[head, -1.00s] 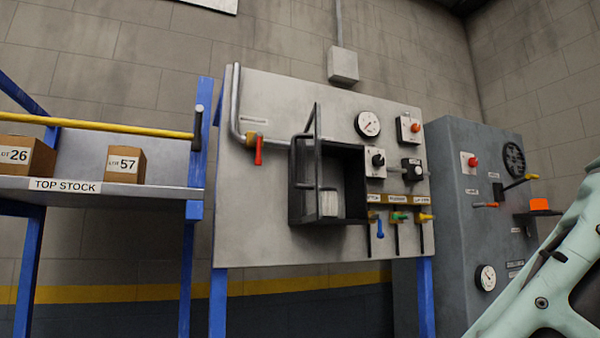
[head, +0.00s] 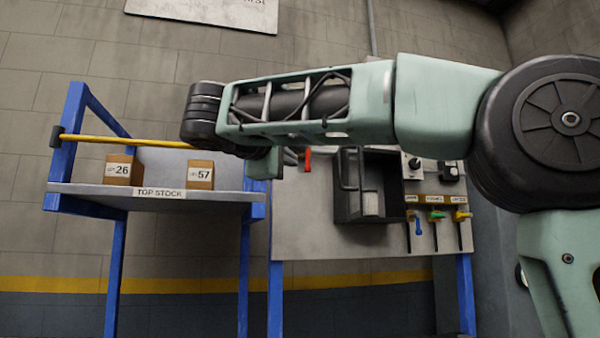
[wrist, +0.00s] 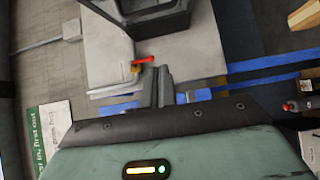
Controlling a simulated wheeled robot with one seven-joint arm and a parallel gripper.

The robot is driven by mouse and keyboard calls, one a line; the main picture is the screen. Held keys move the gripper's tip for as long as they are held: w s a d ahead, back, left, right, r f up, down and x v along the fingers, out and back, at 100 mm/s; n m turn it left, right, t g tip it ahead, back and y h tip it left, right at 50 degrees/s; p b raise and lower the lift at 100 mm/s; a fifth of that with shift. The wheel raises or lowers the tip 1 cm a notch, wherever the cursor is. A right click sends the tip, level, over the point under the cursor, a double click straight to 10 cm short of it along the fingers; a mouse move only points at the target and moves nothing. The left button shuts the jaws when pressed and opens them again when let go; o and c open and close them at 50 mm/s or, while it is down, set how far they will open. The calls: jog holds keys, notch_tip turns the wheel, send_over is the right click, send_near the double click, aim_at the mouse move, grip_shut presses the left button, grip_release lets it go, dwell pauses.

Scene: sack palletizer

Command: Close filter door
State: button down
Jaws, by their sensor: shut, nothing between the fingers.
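The dark filter box (head: 385,203) is mounted on the grey panel, with a pale cylindrical filter (head: 370,203) inside. Its framed door (head: 347,170) stands open, swung outward at the box's left side. The filter box (wrist: 150,22) shows at the top of that view, beyond and apart from the fingertips. In the head view the fingers are mostly hidden.
A red valve handle (wrist: 143,61) is close to my fingertips in the wrist view. A shelf (head: 90,189) with a yellow rail and boxes marked 26 (head: 122,170) and 57 (head: 200,174) stands left. Coloured levers (head: 436,216) sit right of the filter box.

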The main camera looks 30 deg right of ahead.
jog(key=w+d+p, duration=0.2)
jog(key=d+p, duration=0.3)
jog(key=d, duration=0.6)
jog(key=shift+w+d, duration=0.2)
jog(key=shift+w, duration=0.1)
jog(key=shift+d, duration=0.1)
